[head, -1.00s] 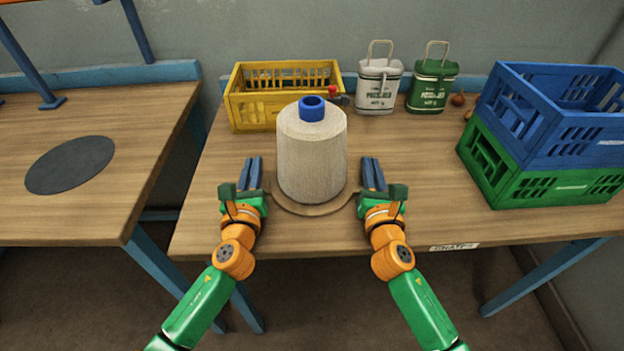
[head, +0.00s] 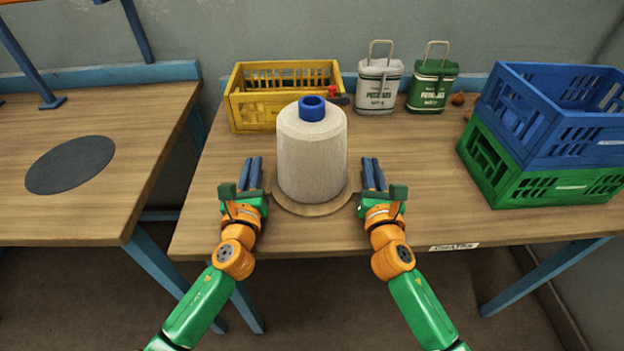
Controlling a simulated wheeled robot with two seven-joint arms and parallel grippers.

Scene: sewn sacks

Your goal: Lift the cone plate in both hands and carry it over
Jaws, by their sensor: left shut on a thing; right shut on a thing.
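The cone plate (head: 312,208) is a round brown plate at the front middle of the right table. A large cream thread cone (head: 312,158) with a blue top (head: 312,108) stands upright on it and hides most of the plate. My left gripper (head: 252,174) is shut on the plate's left edge. My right gripper (head: 373,174) is shut on the plate's right edge. The plate looks level; I cannot tell whether it touches the table.
A dark round mat (head: 70,165) lies on the left table (head: 60,215), across a gap. Behind the cone are a yellow crate (head: 250,115) and two sacks, white (head: 378,88) and green (head: 432,84). A blue crate (head: 545,135) sits on a green crate (head: 530,190) at right.

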